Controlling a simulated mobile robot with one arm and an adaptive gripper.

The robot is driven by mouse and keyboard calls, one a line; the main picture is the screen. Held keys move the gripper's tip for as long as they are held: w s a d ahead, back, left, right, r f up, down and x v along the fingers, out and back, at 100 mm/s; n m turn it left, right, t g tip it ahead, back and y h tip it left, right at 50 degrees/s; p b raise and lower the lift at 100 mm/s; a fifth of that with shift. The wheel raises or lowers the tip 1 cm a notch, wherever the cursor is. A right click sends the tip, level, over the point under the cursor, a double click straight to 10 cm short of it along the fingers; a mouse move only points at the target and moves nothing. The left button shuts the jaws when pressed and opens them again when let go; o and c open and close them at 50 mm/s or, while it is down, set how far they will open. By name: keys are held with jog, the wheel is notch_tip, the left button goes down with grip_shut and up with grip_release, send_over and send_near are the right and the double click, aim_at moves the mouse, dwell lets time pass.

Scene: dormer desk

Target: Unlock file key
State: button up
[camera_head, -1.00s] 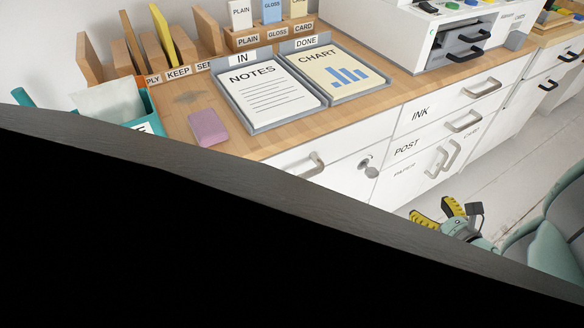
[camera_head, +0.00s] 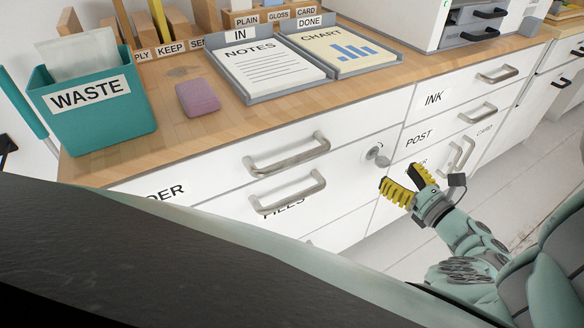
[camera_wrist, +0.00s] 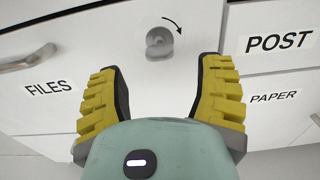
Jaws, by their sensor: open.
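The file key (camera_head: 380,158) is a grey metal key in a round lock on the white drawer front, right of the FILES drawer handle (camera_head: 287,192). In the wrist view the key (camera_wrist: 159,43) sits between and beyond my fingertips, with a curved arrow (camera_wrist: 174,24) printed at its upper right, curving downward to the right. My gripper (camera_head: 405,180) has yellow ribbed fingers. It is open and empty, just below and right of the lock in the head view. In the wrist view my gripper (camera_wrist: 160,75) points at the lock, apart from it.
Drawers labelled INK (camera_head: 433,98) and POST (camera_head: 419,138) are on the right, with projecting handles. A teal WASTE bin (camera_head: 105,125), pink block (camera_head: 198,97) and paper trays stand on the wooden desktop. Pale floor (camera_head: 490,195) is open at right.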

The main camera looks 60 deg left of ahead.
aim_at(380, 158)
jog(key=a+b, duration=0.1)
jog(key=a, duration=0.2)
jog(key=a+b, duration=0.1)
jog(key=a, duration=0.3)
jog(key=shift+w, duration=0.2)
jog(key=shift+d, duration=0.1)
grip_shut()
